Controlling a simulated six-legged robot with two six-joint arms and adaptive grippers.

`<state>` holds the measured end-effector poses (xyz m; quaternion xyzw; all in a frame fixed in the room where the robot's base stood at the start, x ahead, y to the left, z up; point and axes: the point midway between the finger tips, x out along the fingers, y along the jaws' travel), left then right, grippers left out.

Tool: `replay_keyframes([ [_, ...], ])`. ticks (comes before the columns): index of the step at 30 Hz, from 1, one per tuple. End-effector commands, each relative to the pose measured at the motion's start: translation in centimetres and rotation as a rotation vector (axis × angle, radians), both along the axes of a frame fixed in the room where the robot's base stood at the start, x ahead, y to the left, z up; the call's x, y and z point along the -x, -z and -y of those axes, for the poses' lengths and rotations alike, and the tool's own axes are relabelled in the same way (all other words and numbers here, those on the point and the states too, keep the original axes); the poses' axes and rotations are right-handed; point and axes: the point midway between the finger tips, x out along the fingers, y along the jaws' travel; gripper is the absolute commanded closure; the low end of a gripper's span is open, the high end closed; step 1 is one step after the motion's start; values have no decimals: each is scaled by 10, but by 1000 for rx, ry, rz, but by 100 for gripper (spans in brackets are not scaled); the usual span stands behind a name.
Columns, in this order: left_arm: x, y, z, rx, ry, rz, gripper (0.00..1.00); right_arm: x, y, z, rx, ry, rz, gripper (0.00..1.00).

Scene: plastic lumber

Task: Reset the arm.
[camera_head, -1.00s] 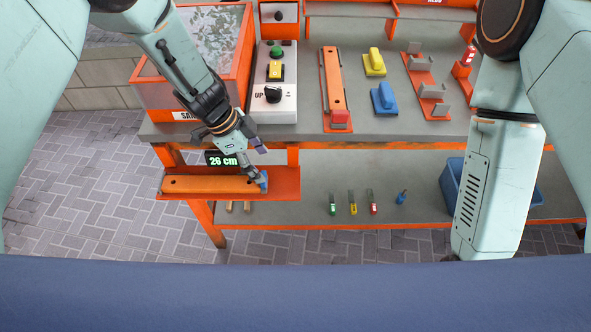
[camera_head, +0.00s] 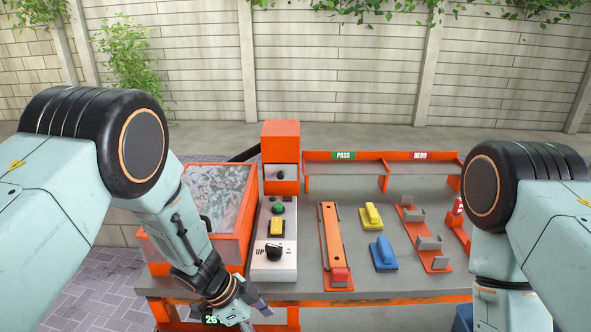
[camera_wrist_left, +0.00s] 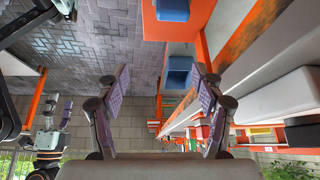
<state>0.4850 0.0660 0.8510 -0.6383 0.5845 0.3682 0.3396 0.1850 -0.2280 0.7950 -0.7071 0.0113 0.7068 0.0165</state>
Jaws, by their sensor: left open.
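My left arm comes in from the left in the head view. My left gripper (camera_head: 250,318) is at the bottom edge there, in front of the bench's front edge and partly cut off. In the left wrist view my left gripper (camera_wrist_left: 162,85) has its two purple-padded fingers wide apart with nothing between them. My right arm (camera_head: 505,240) hangs down at the right in the head view, its gripper out of that picture. My right gripper (camera_wrist_left: 57,110) shows small at the left of the left wrist view, its purple fingertips apart and empty.
The bench holds an orange bin (camera_head: 245,215), a control box (camera_head: 274,255), an orange plank (camera_head: 333,235), a yellow block (camera_head: 371,214), a blue block (camera_head: 383,252) and a grey-clipped rack (camera_head: 425,235). PASS and REDO bays (camera_head: 343,156) stand behind. A brick-like wall (camera_head: 330,70) is beyond.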

Motion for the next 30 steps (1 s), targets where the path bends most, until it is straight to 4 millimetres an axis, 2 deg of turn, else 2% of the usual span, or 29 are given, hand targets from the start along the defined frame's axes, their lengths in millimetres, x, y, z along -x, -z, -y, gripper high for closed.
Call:
replay_keyframes([
  [8, 38, 27, -5, 104, -334, -88, 33, 0, 12, 0, 0, 0, 0, 32],
  [14, 69, 55, -27, 103, -600, -146, 33, 0, 25, 0, 0, 0, 0, 32],
  [17, 89, 71, -44, 76, -742, -177, 33, 0, 33, 0, 0, 0, 0, 32],
  [23, 146, 106, -89, -39, -1041, -245, 33, 0, 52, 0, 0, 0, 0, 32],
  [26, 186, 122, -116, -132, -1196, -286, 33, 0, 64, 0, 0, 0, 0, 32],
  [30, 253, 140, -151, -288, -1406, -359, 33, 0, 84, 0, 0, 0, 0, 32],
])
